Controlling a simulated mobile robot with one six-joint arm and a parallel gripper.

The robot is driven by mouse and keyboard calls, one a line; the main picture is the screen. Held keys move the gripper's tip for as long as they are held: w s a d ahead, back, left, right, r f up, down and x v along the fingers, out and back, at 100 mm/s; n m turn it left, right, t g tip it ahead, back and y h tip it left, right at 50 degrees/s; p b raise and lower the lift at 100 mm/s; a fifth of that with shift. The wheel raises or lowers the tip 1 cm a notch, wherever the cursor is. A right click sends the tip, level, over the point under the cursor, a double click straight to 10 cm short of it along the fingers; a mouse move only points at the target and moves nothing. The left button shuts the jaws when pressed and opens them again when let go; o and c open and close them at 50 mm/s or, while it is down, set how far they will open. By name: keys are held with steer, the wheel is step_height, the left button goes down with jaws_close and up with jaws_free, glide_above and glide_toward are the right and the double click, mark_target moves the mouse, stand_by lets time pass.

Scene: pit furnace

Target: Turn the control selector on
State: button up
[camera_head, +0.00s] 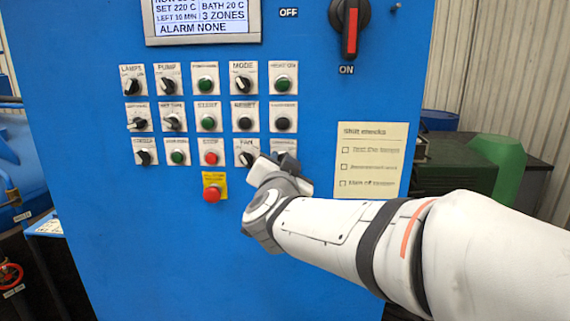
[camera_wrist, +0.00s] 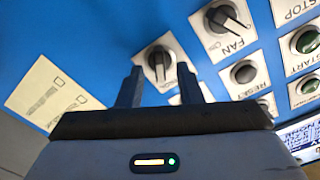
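A black selector knob on a white plate (camera_wrist: 158,58) shows in the wrist view, beside the FAN selector (camera_wrist: 224,18). Its label is not readable, so I cannot confirm that it is the control selector. My gripper (camera_wrist: 159,69) is open, with its two dark fingers apart and the knob showing between their tips. I cannot tell whether the fingers touch it. In the head view my gripper (camera_head: 284,168) is at the right end of the bottom row, just right of the FAN selector (camera_head: 246,154), and hides most of the plate there.
The blue panel (camera_head: 150,245) carries several knobs and buttons close by, including RESET (camera_wrist: 243,73). A red emergency button (camera_head: 211,195) sits lower left of my gripper. A checklist sheet (camera_head: 372,160) is to the right. A large red-handled switch (camera_head: 350,30) is above.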

steer(key=s, duration=0.7)
steer(key=shift+a, duration=0.1)
steer(key=s+d+f+n+g+y, duration=0.2)
steer(key=d+f+n+g, duration=0.15)
steer(key=f, duration=0.35)
steer(key=s+d+f+n+g+y, duration=0.25)
steer(key=f+n+g, duration=0.2)
steer(key=f, duration=0.35)
steer(key=s+d+f+m+g+h, duration=0.1)
steer(key=s+d+f+g+h, duration=0.3)
steer(key=s, duration=0.9)
steer(key=d+f+g, duration=0.3)
steer(key=d+f, duration=0.2)
steer(key=d, duration=0.1)
steer(key=shift+s+d, duration=0.15)
steer(key=shift+d, duration=0.2)
steer(key=shift+f, duration=0.1)
steer(key=shift+c, duration=0.5)
